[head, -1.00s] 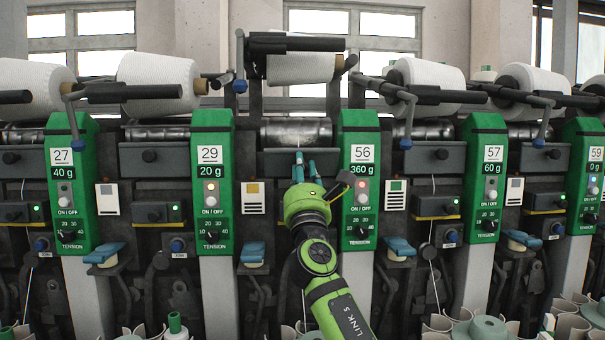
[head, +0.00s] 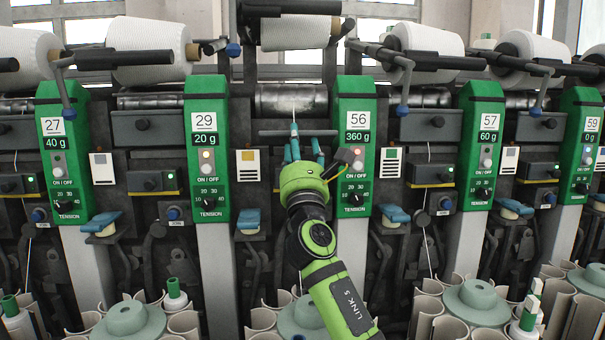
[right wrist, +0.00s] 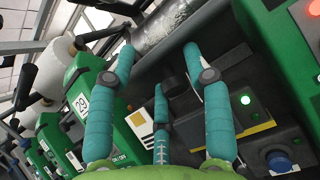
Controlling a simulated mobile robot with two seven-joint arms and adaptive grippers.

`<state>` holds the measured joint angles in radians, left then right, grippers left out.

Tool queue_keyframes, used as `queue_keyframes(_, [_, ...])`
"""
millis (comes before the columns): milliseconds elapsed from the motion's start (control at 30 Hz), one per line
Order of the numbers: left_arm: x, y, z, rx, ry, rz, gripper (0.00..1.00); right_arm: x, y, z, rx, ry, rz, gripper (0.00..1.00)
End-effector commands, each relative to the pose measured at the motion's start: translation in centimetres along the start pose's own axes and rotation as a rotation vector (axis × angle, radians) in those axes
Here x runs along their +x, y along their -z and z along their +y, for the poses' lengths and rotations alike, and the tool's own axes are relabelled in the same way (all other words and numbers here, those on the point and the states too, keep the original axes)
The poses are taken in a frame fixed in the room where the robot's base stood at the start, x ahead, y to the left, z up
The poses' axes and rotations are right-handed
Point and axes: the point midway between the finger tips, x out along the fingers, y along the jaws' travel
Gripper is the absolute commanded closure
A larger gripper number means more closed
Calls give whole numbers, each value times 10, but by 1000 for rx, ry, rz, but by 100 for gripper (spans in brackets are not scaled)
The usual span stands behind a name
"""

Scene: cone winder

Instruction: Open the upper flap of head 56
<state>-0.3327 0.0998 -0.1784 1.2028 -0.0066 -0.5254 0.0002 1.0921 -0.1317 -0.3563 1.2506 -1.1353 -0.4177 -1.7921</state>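Head 56 has a green panel (head: 355,140) marked 56 and 360 g in the head view. Its upper flap (head: 298,133) shows as a thin, dark, nearly level plate below the metal drum (head: 291,100), unlike the upright flaps on neighbouring heads. My right gripper (head: 304,148) is just below and in front of this flap. Its teal fingers are spread, with nothing seen between them; they also show apart in the right wrist view (right wrist: 160,85). Whether a fingertip touches the flap cannot be told. My left gripper is not in view.
Neighbouring green panels stand close on both sides, 29 (head: 207,145) and 57 (head: 481,145). A lever arm with a dark roller (head: 290,8) hangs above head 56. Blue-tipped handles and cones line the top. Holders with bobbins (head: 476,302) fill the bottom.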

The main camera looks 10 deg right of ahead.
Motion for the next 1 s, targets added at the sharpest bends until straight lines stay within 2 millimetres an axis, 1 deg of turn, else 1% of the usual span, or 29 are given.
queue_keyframes(33, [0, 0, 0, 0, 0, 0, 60, -10, 0, 0, 1, -1, -1, 50])
queue_keyframes(300, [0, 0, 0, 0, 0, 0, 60, -58, 0, 0, -1, -1, -2, 50])
queue_keyframes(500, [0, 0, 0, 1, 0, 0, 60, -84, -1, 0, -2, -2, -3, 50])
queue_keyframes(700, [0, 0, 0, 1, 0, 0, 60, -92, -2, 0, -2, 0, -3, 50])
queue_keyframes(1000, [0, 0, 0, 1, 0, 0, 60, -92, -2, 0, -2, -1, -3, 50])
